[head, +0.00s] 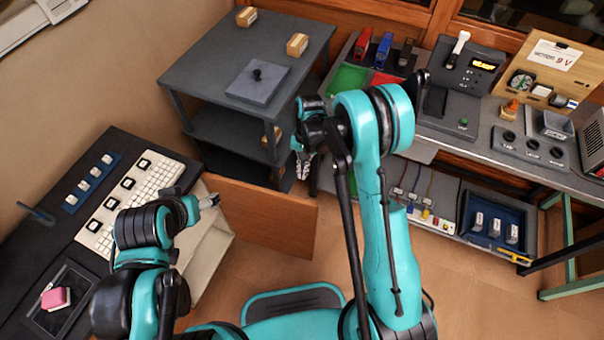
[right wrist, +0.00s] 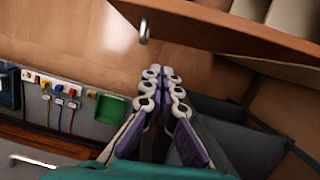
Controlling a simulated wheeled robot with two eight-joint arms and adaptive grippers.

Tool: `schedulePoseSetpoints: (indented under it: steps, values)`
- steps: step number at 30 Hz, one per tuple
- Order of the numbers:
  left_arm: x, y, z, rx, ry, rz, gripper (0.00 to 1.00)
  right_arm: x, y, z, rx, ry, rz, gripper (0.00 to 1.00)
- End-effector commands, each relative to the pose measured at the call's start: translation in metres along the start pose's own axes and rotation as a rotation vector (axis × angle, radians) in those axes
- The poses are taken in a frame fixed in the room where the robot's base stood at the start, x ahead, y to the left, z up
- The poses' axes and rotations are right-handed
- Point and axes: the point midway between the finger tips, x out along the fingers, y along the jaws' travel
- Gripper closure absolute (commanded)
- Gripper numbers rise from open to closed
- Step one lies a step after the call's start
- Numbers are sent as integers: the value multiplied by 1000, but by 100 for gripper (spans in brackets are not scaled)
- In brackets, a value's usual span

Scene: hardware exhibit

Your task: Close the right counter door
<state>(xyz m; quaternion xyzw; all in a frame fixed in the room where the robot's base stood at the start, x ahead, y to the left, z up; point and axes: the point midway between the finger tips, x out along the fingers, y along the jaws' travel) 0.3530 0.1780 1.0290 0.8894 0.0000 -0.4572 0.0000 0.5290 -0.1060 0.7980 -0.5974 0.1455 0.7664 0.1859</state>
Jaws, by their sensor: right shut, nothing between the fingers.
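The counter door (head: 262,218) is a brown wooden panel. It stands open, swung out from the dark counter at left, with pale surfaces of the counter visible behind it. In the right wrist view the door (right wrist: 225,25) crosses the top right, with a small metal handle (right wrist: 144,30) near its edge. My right gripper (head: 302,172) hangs near the door's far, free end. Its fingers (right wrist: 163,75) are together and empty, apart from the door in the wrist view. My left gripper (head: 209,200) is near the door's counter end; its finger opening is unclear.
A grey shelf unit (head: 190,75) with small wooden blocks stands behind the door. The dark counter (head: 130,145) at left carries a keyboard (head: 145,190). A workbench (head: 480,145) with instruments runs along the right. Wooden floor (head: 275,268) is clear in front of the door.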

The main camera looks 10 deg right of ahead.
Motion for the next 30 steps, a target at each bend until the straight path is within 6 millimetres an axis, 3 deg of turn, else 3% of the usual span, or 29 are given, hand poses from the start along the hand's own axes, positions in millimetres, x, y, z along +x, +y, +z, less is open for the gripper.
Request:
schedulePoseSetpoints:
  steps: [3,10,18,30]
  values:
    - [10,0,7,0,0,0,27,31,0,-1,-1,0,0,100]
    - [23,0,17,0,0,0,27,76,-1,1,-3,1,0,100]
    - [29,0,20,0,0,0,27,79,0,35,-3,1,1,100]
    - [29,0,21,0,0,0,27,79,0,39,-2,2,1,100]
